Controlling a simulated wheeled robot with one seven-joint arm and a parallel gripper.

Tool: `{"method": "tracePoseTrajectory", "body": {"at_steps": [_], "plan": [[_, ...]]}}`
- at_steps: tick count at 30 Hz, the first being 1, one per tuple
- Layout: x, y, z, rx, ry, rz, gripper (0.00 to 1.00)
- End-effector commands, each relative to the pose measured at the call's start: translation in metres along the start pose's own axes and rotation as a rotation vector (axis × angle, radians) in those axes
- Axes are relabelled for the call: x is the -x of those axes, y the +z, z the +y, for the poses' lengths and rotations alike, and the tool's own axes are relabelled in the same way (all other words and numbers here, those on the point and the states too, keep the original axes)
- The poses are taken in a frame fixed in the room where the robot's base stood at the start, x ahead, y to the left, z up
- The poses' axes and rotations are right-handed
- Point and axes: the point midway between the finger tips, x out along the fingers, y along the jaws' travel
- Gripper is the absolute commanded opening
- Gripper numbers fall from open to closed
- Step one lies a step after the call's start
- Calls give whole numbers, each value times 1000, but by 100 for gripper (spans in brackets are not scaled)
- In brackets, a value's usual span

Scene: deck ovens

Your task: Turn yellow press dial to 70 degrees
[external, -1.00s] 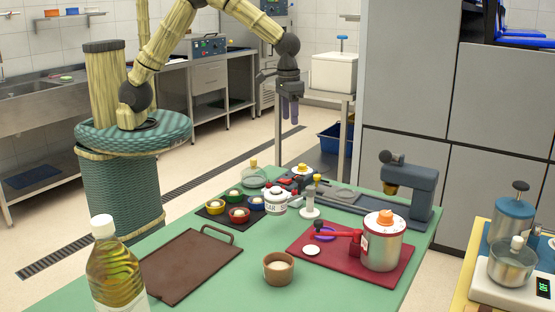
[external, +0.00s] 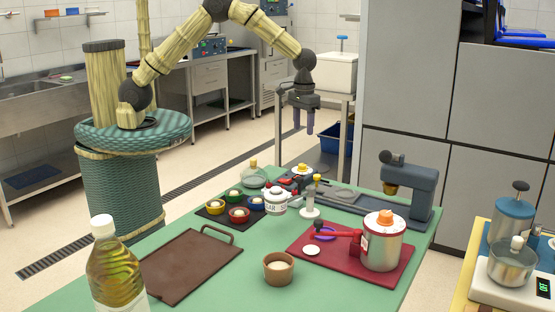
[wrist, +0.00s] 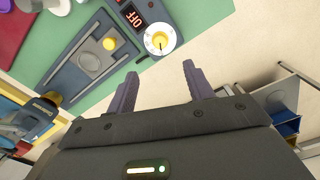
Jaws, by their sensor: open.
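The yellow press dial (wrist: 160,41) sits in a white ring on the dark press base, beside a red display (wrist: 132,18) that appears to read OFF. In the external view the dial (external: 301,168) is at the far edge of the green table. My gripper (external: 303,126) hangs in the air above and beyond that edge, fingers pointing down. In the wrist view my gripper (wrist: 159,72) is open and empty, its two purple fingers apart. The dial lies ahead of the gap between them and is not touched. The dial's exact angle is hard to read.
The grey press arm (external: 408,180) rises at the base's right end. A sugar jar (external: 274,202), small coloured bowls (external: 239,214) and a red mat (external: 310,268) with a canister (external: 382,247) stand nearer on the table. Open floor lies beyond the table.

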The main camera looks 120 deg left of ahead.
Motion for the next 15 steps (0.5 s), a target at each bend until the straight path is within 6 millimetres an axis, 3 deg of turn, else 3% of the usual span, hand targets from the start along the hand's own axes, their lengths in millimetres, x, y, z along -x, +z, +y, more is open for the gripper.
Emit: {"method": "tracePoseTrajectory", "body": {"at_steps": [15], "plan": [[-92,1,0,-1,-2,-3,52]]}}
